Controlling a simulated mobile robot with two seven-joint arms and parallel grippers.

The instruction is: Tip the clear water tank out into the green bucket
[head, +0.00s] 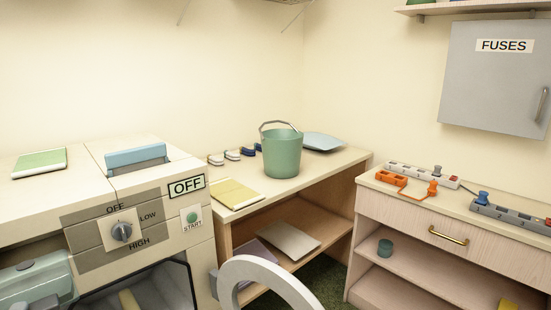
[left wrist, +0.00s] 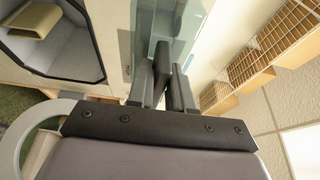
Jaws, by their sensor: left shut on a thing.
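The clear water tank (head: 30,292), pale teal and see-through, shows in part at the lower left of the head view, in front of the machine. Part of it also shows in the left wrist view (left wrist: 184,28). My right gripper is not in view.
The cream machine (head: 140,190) has a dial, an OFF sign and a dark-edged open cavity (head: 150,288). A yellow notebook (head: 235,194) lies left of the bucket on the bench (head: 318,180). A pale curved chair-like back (head: 262,270) stands in front. A drawer unit (head: 410,225) is at right.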

